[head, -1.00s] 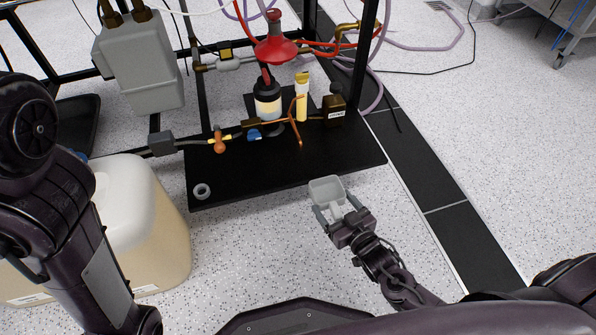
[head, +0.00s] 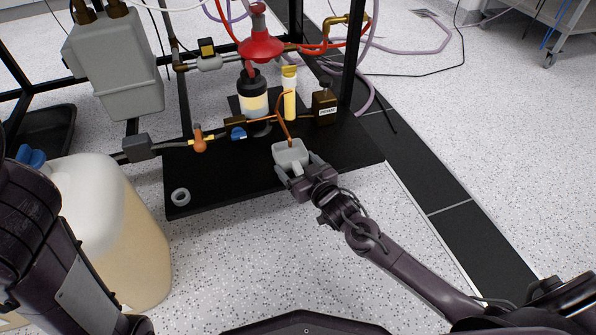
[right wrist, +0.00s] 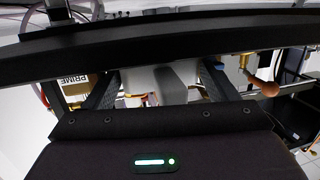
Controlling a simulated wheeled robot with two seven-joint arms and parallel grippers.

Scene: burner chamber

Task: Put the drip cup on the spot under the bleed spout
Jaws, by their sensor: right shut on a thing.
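The drip cup (head: 291,153) is a small light grey square cup. My right gripper (head: 299,171) is shut on it, with a finger on each side. In the head view the cup is over the front right part of the black base plate (head: 225,188), upright or nearly so. The copper bleed spout (head: 283,126) bends down, its lower end just behind the cup's rim; I cannot tell if they touch. The cup (right wrist: 170,80) also shows between the fingers in the right wrist view. The spot is not clearly visible. My left gripper is out of view.
A black-capped bottle (head: 253,95), a yellow tube (head: 290,95) and a brown "PRIME" box (head: 324,104) stand behind. A large jug (head: 105,230) stands at left.

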